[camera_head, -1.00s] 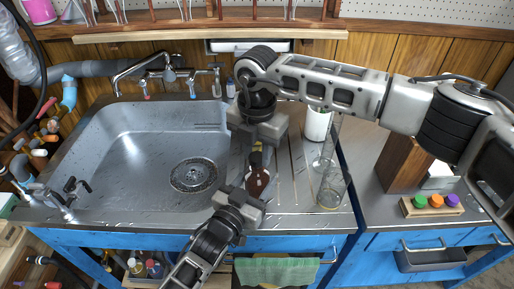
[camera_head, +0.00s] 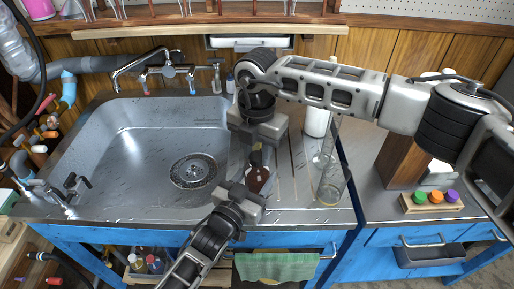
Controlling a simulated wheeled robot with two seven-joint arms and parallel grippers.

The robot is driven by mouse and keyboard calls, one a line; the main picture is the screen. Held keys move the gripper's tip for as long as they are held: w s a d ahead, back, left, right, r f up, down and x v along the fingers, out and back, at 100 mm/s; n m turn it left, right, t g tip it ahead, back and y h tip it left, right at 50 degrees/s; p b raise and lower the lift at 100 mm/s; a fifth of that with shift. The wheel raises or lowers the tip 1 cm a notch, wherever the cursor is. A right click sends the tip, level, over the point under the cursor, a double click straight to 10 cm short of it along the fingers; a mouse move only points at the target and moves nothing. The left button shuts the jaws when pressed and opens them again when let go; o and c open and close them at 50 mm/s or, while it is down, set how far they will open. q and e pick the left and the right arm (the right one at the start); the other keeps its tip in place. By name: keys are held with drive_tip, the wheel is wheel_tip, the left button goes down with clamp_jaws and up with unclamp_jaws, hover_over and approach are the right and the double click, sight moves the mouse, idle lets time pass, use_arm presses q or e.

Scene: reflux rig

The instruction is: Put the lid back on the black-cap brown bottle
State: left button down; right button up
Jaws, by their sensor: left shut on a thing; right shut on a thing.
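The brown bottle (camera_head: 258,176) stands about upright on the steel drainboard right of the sink basin. My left gripper (camera_head: 246,198) is low at its near side and shut on it. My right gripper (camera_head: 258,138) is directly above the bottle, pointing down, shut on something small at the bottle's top. It covers that spot, so the black lid is mostly hidden. I cannot tell whether the lid touches the neck.
The sink basin (camera_head: 130,160) lies to the left. Clear glass cylinders (camera_head: 331,188) and a white container (camera_head: 316,122) stand close on the right. A wooden block (camera_head: 404,160) and a rack of coloured caps (camera_head: 432,201) are farther right.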

drive_tip(key=m, duration=1.6)
drive_tip(key=o, duration=0.9)
drive_tip(key=shift+o, duration=0.2)
drive_tip(key=shift+r, duration=0.1)
drive_tip(key=shift+r, duration=2.15)
